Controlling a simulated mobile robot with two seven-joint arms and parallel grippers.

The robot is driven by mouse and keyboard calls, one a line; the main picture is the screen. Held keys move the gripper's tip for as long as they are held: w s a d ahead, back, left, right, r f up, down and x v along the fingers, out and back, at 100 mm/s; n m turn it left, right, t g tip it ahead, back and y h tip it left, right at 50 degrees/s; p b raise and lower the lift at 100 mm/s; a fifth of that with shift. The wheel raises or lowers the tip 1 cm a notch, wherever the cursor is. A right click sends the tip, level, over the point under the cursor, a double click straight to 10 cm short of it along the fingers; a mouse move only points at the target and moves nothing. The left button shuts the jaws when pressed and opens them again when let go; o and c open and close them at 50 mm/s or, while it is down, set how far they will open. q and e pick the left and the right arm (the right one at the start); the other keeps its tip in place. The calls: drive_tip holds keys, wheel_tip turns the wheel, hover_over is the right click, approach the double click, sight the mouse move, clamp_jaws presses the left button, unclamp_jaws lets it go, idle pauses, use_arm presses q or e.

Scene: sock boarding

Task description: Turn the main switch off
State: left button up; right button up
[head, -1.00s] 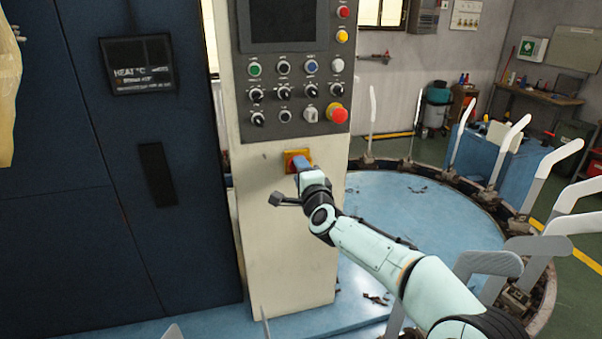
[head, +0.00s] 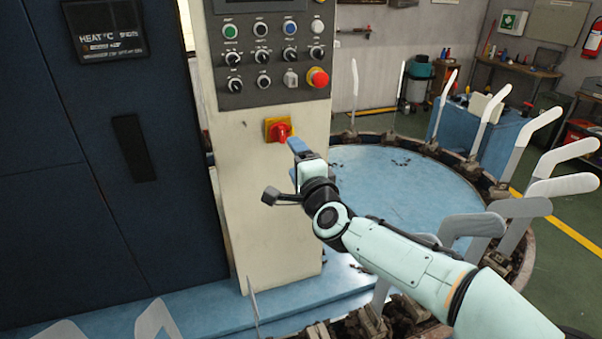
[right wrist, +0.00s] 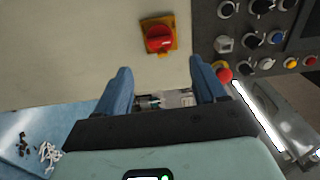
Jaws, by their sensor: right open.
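The main switch is a red knob (head: 281,132) on a yellow plate (head: 267,130), low on the front of the cream control column. In the right wrist view the red knob (right wrist: 159,39) is beyond the fingertips, and its handle looks slightly tilted. My right gripper (head: 298,146) is just right of and below the switch, apart from it. In the right wrist view its two blue fingers (right wrist: 158,76) are spread, with nothing between them. My left gripper is not in view.
The button panel (head: 268,50) with a red emergency button (head: 317,77) sits above the switch. A dark blue cabinet (head: 60,220) stands left. The round blue table (head: 400,200) with upright grey sock boards (head: 510,125) lies right and behind my arm.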

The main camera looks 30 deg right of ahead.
drive_tip(key=v, duration=0.3)
drive_tip(key=shift+w, duration=0.1)
idle(0.4)
